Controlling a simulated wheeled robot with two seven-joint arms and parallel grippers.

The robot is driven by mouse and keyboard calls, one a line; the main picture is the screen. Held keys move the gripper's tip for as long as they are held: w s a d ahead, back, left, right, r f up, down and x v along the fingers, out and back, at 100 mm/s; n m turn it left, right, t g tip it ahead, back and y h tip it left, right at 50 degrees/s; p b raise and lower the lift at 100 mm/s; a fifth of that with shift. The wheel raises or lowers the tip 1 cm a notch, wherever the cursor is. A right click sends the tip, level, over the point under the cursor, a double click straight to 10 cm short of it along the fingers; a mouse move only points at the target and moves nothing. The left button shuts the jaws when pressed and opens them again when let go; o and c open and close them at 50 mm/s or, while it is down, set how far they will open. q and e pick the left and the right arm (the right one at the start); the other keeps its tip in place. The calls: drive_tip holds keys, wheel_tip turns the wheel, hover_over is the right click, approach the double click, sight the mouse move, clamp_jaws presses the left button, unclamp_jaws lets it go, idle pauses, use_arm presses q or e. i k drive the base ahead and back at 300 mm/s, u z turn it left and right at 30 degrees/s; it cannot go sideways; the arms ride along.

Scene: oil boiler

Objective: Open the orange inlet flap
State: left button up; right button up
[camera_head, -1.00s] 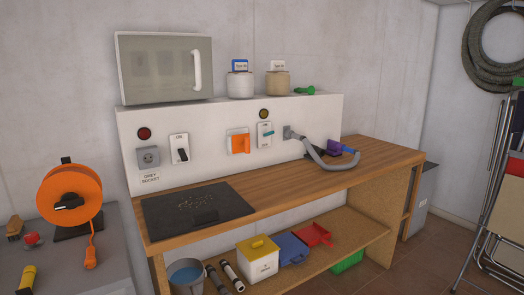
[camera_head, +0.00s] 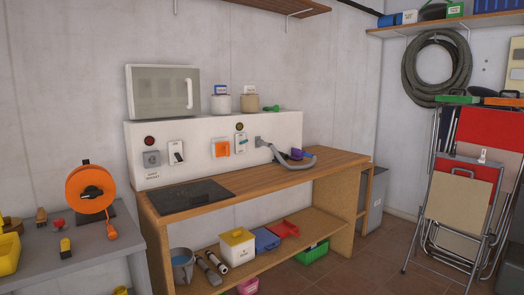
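The orange inlet flap (camera_head: 221,148) is a small orange square on the white back panel (camera_head: 200,139) above the wooden workbench. From this distance I cannot tell how far it stands from the panel. A white switch plate with a blue lever (camera_head: 241,144) is just right of it, and a grey hose (camera_head: 277,153) comes out of the panel further right. Neither of my grippers is in view.
The wooden workbench (camera_head: 290,174) has a dark plate (camera_head: 190,195) on its left part. An orange cable reel (camera_head: 91,190) stands on a grey table (camera_head: 85,246) at left. Folding chairs (camera_head: 455,205) lean at the right. Floor shows between bench and chairs.

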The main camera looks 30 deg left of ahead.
sight(222, 148)
drive_tip(key=z, duration=0.15)
drive_tip(key=i, duration=1.65)
drive_tip(key=u, duration=1.4)
drive_tip(key=i, duration=0.85)
drive_tip(key=u, duration=0.9)
